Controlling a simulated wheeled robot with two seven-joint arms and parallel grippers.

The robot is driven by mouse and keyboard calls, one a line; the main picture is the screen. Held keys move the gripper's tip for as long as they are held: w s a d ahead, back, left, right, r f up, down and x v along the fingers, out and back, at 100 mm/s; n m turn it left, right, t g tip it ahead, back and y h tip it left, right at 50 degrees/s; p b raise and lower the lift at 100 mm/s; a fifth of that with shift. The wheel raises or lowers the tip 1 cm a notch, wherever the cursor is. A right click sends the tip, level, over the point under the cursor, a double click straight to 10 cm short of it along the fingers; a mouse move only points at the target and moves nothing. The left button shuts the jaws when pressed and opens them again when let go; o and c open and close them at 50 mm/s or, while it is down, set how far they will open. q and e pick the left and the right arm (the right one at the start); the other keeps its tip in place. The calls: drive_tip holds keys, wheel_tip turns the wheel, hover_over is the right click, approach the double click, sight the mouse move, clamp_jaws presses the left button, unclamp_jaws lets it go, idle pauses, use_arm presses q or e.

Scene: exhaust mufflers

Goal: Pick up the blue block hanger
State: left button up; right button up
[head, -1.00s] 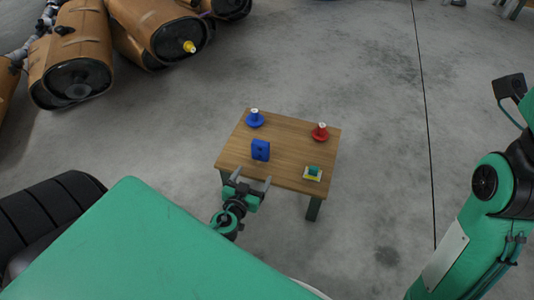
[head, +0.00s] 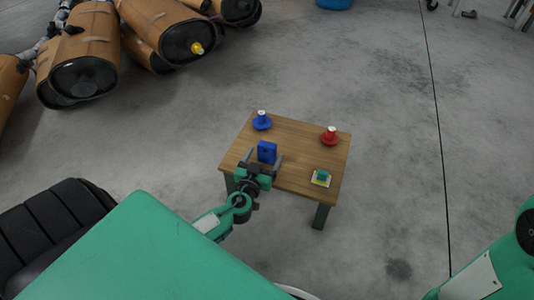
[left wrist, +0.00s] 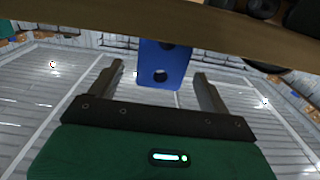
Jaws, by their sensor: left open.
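The blue block hanger (head: 267,151) is an upright blue block with holes, standing near the front edge of the small wooden table (head: 300,148). My left gripper (head: 261,157) is open and empty at the table's front edge, with its fingers pointing at the block. In the left wrist view the blue block (left wrist: 162,75) shows between and beyond the open fingers of my left gripper (left wrist: 159,70), with a gap on each side. Whether the fingertips overlap the block in depth is hard to tell. My right gripper is out of view.
A blue round-based piece (head: 262,122) stands at the table's back left and a red one (head: 329,137) at the back right. Brown mufflers (head: 82,55) lie on the floor at upper left.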

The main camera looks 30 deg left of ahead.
sight(269, 145)
use_arm(q)
drive_tip(key=shift+b+x, duration=0.6)
drive_tip(key=shift+x, duration=2.1)
drive_tip(key=shift+a+r, duration=0.1)
drive_tip(key=shift+r, duration=0.05)
drive_tip(key=c, duration=1.1)
